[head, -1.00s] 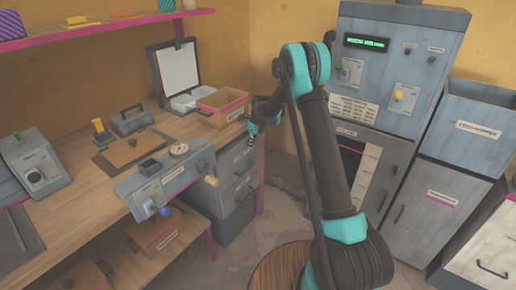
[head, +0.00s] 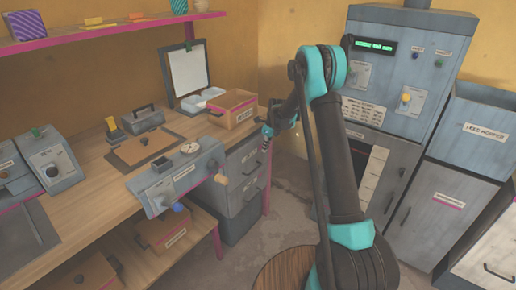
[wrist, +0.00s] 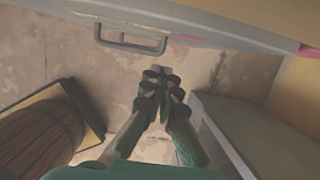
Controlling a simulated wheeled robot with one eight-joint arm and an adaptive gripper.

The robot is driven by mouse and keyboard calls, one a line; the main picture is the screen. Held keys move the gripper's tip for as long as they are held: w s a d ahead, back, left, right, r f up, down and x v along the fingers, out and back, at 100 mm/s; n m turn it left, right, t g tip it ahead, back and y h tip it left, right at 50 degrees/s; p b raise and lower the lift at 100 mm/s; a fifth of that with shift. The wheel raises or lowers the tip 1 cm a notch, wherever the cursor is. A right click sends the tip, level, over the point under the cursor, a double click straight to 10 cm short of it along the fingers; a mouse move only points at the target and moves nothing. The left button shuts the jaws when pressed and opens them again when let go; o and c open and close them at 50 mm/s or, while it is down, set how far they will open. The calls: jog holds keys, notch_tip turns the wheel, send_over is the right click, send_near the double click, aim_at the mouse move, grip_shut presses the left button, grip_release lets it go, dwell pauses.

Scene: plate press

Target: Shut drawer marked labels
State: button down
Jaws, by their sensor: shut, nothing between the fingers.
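A grey drawer unit (head: 245,165) stands under the right end of the bench, its fronts carrying small pale labels that I cannot read. I cannot tell which drawer is marked labels. My gripper (head: 267,141) is in front of the unit's upper right side, beside the bench's end, and seems apart from it. In the wrist view my gripper (wrist: 160,78) is shut and empty over the floor. A grey front with a dark bar handle (wrist: 130,40) crosses the top of that view, beyond the fingertips. A grey box-like body (wrist: 235,125) lies to the lower right.
A cardboard box (head: 232,110) sits on the bench above the drawers. A control box with a knob (head: 175,180) stands at the bench's front edge. A tall grey machine (head: 395,100) stands at the right. A wooden barrel (wrist: 38,135) is left of my gripper. Floor between is clear.

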jog(key=v, duration=0.9)
jog(key=s+d+r+n, duration=0.5)
jog(key=s, duration=0.3)
jog(key=s+d+f+n+t, duration=0.1)
jog(key=s+d+n, duration=0.2)
jog(key=s, duration=0.9)
jog(key=s+d+f+n+h, duration=0.1)
jog(key=s+d+n, duration=0.3)
jog(key=s+n, duration=0.6)
jog(key=s+d+f+n+t+h, duration=0.1)
jog(key=s+d+n, duration=0.3)
jog(key=s, duration=0.9)
jog(key=n, duration=0.3)
jog(key=shift+s+f+t, duration=0.2)
jog(key=shift+s+t, duration=0.1)
jog(key=shift+d, duration=0.1)
